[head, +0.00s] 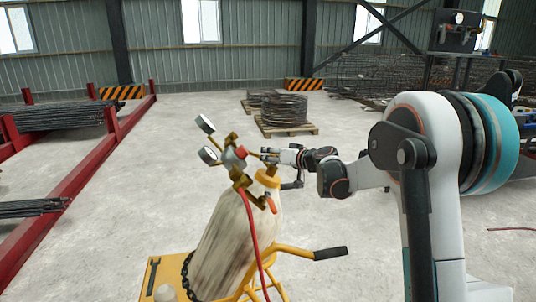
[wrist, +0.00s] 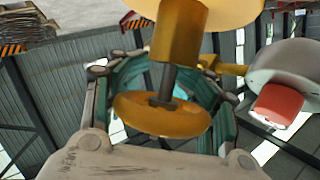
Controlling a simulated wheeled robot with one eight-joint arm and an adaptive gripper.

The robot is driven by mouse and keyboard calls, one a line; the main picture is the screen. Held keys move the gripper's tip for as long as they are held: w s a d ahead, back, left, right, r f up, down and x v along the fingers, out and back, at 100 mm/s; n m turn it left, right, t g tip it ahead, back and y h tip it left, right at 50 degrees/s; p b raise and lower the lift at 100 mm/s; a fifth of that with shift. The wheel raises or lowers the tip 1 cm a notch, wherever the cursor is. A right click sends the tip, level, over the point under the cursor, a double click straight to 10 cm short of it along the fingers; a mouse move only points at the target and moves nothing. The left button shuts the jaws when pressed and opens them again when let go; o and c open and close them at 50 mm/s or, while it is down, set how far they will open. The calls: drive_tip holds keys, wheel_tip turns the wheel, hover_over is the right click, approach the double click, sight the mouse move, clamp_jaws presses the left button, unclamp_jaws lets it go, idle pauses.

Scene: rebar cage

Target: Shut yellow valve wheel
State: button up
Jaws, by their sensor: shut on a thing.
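The yellow valve wheel (wrist: 140,117) is a round, worn yellow disc on a dark stem below a brass-yellow valve body (wrist: 180,30) in the wrist view. My gripper (wrist: 160,85) has a finger on each side of the wheel and is shut on it. In the head view my gripper (head: 275,158) reaches in from the right at the top of a tilted, worn gas cylinder (head: 225,240). The wheel is too small and covered there to make out clearly.
The cylinder stands on a yellow cart (head: 172,277) with a black-gripped handle (head: 330,253) and chain. A regulator with gauges (head: 209,155) and a red hose (head: 251,228) sit close beside my gripper. Wire coils on a pallet (head: 285,112) stand behind; the surrounding floor is mostly clear.

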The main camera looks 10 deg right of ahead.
drive_tip(key=m+h, duration=0.1)
drive_tip(key=m+h+p, duration=0.1)
drive_tip(key=m+h, duration=0.1)
drive_tip(key=d+m+h, duration=0.1)
drive_tip(key=h, duration=0.1)
drive_tip(key=shift+w+d+f, duration=0.1)
drive_tip(key=shift+f, duration=0.15)
drive_tip(key=m+h, duration=0.1)
drive_tip(key=m+g+h+p, duration=0.1)
drive_tip(key=d+m+h+p, duration=0.1)
drive_tip(key=m+h, duration=0.1)
drive_tip(key=shift+d+f, duration=0.1)
drive_tip(key=shift+f, duration=0.2)
drive_tip(key=shift+s+d+f+m+g+h+p, duration=0.15)
drive_tip(key=shift+s+d+m+g+h+p, duration=0.25)
drive_tip(key=shift+m+g+h, duration=0.65)
drive_tip(key=shift+s+d+f+m+g+h+p, duration=0.25)
drive_tip(key=shift+m+g+h+p, duration=0.4)
drive_tip(key=shift+m+g, duration=0.6)
drive_tip(key=shift+s+d+f+m+g+h+p, duration=0.1)
drive_tip(key=shift+s+d+m+g+h+p, duration=0.25)
drive_tip(key=shift+m+g+h, duration=0.75)
drive_tip(key=o, duration=1.1)
drive_tip(key=shift+c, duration=0.2)
